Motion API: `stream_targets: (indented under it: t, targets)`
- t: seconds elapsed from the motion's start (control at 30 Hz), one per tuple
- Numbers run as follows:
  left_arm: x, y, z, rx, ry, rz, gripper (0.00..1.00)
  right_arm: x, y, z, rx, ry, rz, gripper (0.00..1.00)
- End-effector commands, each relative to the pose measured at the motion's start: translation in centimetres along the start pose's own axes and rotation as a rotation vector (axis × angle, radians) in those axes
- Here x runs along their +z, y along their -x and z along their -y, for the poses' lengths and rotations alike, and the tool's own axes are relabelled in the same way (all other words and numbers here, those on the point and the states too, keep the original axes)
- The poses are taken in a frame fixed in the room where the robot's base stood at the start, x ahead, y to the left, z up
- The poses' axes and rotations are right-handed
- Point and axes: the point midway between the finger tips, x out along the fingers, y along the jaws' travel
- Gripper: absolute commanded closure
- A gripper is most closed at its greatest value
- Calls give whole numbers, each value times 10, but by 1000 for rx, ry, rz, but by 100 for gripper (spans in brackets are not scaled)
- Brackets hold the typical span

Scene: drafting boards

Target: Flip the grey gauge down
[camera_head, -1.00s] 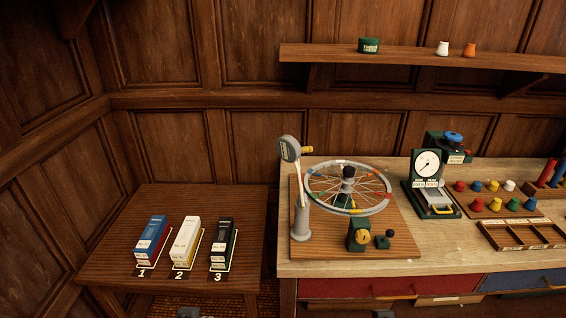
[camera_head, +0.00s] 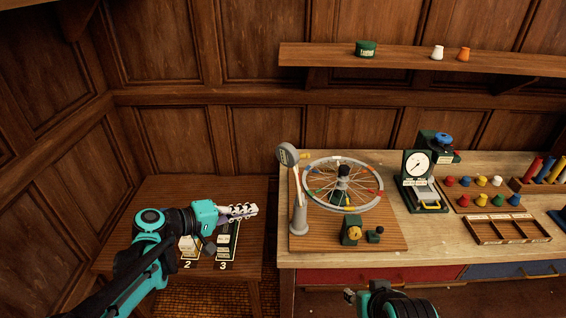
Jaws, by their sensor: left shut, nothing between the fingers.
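The grey gauge (camera_head: 287,154) is a round grey head at the top of a pale arm on a grey post (camera_head: 299,218). It stands raised, at the left of the spoked wheel (camera_head: 343,185) on a wooden board. My left gripper (camera_head: 252,210) comes in from the left over the small side table. It is shut and empty, pointing right, and is apart from the gauge, to its lower left. My right arm (camera_head: 385,300) shows at the bottom edge; its fingertips cannot be made out clearly.
The side table (camera_head: 120,240) holds boxes at numbered spots, partly hidden by my left arm. A green block with a yellow dial (camera_head: 352,231) sits in front of the wheel. A dial scale (camera_head: 418,165), colored pegs and a divided tray (camera_head: 506,229) stand to the right.

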Motion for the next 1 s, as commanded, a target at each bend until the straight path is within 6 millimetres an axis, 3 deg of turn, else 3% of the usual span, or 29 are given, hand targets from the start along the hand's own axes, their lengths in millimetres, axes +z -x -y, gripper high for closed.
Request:
stream_targets:
  t: [0.03,0.1,0.3,0.73,0.87,1.0]
  targets:
    - [-17,4,-14,67,27,-1,100,-7,10,0,0,0,0,60]
    - [-33,8,-26,155,56,1,100,-11,15,0,0,0,0,60]
    - [-55,17,-40,290,93,3,100,-15,21,0,0,0,0,60]
    - [-56,14,-41,303,95,5,100,-14,20,0,0,0,0,60]
    - [-56,1,-44,303,95,6,100,-13,18,0,0,0,0,60]
    - [-55,-25,-52,303,94,9,100,-10,14,0,0,0,0,60]
